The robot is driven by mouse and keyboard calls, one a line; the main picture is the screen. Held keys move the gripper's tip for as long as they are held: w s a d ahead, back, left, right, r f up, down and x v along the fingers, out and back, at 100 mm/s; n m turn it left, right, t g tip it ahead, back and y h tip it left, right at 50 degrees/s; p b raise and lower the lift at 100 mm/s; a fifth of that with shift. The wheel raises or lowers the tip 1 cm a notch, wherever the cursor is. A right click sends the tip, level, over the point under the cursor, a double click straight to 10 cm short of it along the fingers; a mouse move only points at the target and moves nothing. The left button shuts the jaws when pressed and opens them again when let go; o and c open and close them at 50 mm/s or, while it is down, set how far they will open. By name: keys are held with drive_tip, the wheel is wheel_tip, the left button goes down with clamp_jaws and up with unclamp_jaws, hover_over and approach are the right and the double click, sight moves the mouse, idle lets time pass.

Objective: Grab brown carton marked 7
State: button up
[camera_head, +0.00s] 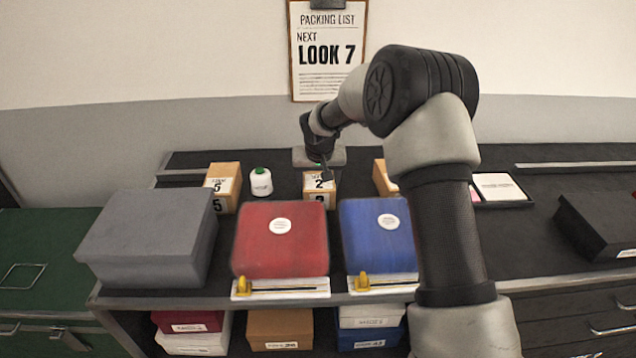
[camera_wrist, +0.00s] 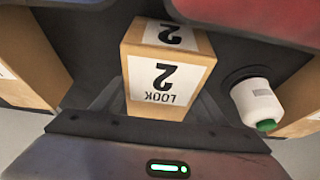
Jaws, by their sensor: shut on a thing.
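My gripper (camera_head: 321,173) is shut on a brown carton (camera_head: 319,186) marked 2, in the middle of the counter in the head view. In the wrist view this carton (camera_wrist: 165,82) reads "LOOK 2" upside down, and my gripper's fingers (camera_wrist: 157,100) lie along its two sides. I cannot tell whether it is off the counter. A brown carton (camera_head: 223,186) marked 5 stands to the left. Another brown carton (camera_head: 383,178) stands to the right, mostly hidden behind my arm; its number is not seen. I see no carton reading 7.
A white bottle (camera_head: 261,182) with a green cap stands between cartons 5 and 2. A grey box (camera_head: 150,238), a red box (camera_head: 280,240) and a blue box (camera_head: 378,236) line the front. The packing list (camera_head: 327,50) on the wall reads "LOOK 7".

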drive_tip(key=shift+f, duration=0.2)
drive_tip(key=o, duration=1.3)
drive_tip(key=shift+c, duration=0.2)
